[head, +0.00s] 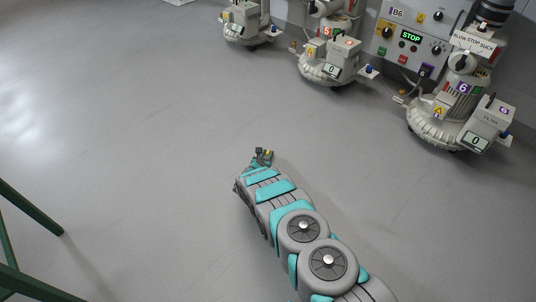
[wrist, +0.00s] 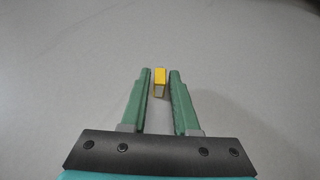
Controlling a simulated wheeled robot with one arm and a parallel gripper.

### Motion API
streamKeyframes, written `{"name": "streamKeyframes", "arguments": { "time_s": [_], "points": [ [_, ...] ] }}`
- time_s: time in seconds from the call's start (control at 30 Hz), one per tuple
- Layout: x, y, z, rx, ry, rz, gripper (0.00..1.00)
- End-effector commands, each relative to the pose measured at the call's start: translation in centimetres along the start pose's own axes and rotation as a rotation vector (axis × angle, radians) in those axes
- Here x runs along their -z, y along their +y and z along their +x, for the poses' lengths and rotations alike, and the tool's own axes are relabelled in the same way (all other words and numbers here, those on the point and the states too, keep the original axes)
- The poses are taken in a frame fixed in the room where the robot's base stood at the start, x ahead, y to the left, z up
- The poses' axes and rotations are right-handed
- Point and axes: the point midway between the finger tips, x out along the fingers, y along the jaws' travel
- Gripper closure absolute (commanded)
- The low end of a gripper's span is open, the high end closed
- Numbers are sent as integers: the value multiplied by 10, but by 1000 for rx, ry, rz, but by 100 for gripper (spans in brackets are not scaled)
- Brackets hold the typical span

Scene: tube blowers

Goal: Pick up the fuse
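The fuse (wrist: 160,76) is a small block with a yellow top and a pale grey lower part. In the wrist view it stands between the tips of my gripper's two green fingers, with a narrow gap showing on each side. My gripper (wrist: 160,82) is open around it, and I see no clear contact. In the head view my gripper (head: 263,157) is low over the grey floor, and a tiny yellow spot of the fuse (head: 268,152) shows at its tips. The fuse's lower end is hard to make out.
Several tube blower machines stand along the top and right, including one at the right (head: 437,122) and one at the top middle (head: 318,66). A control panel (head: 412,40) with a STOP display is behind them. Green frame legs (head: 30,208) are at the left. The floor around my gripper is clear.

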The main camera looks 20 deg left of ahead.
Motion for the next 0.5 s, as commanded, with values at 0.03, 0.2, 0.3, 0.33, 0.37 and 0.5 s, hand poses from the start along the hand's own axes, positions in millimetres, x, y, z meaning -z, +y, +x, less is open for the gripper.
{"name": "streamKeyframes", "arguments": {
  "time_s": [0.03, 0.2, 0.3, 0.33, 0.37, 0.5],
  "points": [
    [0, 0, 0, 0, 0, 0, 78],
    [0, 0, 0, 0, 0, 0, 97],
    [0, 0, 0, 0, 0, 0, 100],
    [0, 0, 0, 0, 0, 0, 100],
    [0, 0, 0, 0, 0, 0, 100],
    [0, 0, 0, 0, 0, 0, 100]
  ]
}}
